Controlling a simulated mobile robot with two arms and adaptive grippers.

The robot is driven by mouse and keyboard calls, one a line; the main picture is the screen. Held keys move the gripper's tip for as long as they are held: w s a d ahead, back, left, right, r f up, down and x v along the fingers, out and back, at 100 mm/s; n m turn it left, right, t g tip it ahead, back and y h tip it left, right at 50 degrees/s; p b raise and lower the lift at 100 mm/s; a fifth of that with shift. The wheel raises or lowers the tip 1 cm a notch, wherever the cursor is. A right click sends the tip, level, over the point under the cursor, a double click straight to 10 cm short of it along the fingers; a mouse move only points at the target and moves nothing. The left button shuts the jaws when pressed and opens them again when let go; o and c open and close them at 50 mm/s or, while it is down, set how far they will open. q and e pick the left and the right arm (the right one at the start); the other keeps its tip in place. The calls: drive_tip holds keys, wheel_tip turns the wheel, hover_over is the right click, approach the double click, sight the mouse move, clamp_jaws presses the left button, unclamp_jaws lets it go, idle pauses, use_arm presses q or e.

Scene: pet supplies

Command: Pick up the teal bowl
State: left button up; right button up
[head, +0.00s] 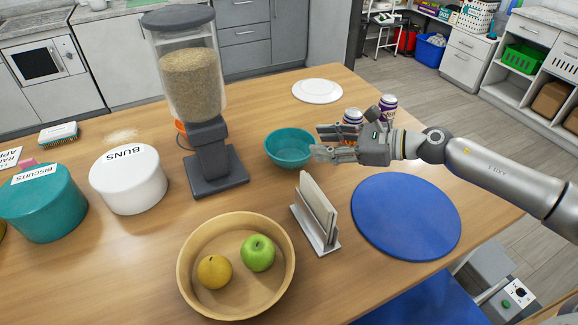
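The teal bowl (287,150) stands upright on the wooden table, just right of the food dispenser, and looks empty. My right gripper (318,143) comes in from the right, with its fingers pointing left at the bowl's right rim. Its two fingers are spread apart, one toward the back and one toward the front. The fingertips overlap the bowl's right edge in this view; I cannot tell whether they touch it. My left gripper is not in view.
A grain dispenser (190,72) stands left of the bowl. A napkin holder (318,222), a fruit bowl (187,278) and a blue round mat (405,217) are nearer. Two cans (388,104) stand behind my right gripper. A white plate (317,91) lies farther back.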

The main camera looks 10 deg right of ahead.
sight(293, 161)
use_arm(q)
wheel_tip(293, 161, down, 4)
drive_tip(key=b, duration=0.3)
use_arm(e)
drive_tip(key=shift+n+g, duration=0.3)
drive_tip(key=shift+n, duration=0.3)
drive_tip(key=w+f, duration=0.1)
drive_tip(key=f, duration=0.1)
drive_tip(key=w+a+f+p, duration=0.1)
drive_tip(key=f, duration=0.1)
drive_tip(key=w+f+p, duration=0.1)
drive_tip(key=f, duration=0.1)
drive_tip(key=shift+w+a, duration=0.25)
drive_tip(key=shift+a, duration=0.1)
drive_tip(key=p+x, duration=0.1)
drive_tip(key=x, duration=0.1)
drive_tip(key=p+x, duration=0.1)
drive_tip(key=x, duration=0.2)
drive_tip(key=shift+s+a+f, duration=0.1)
drive_tip(key=shift+s+f, duration=0.1)
drive_tip(key=shift+w+a+f+h+p, duration=0.2)
drive_tip(key=shift+h+p, duration=0.1)
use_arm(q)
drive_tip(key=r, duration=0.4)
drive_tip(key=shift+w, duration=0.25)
use_arm(e)
clamp_jaws()
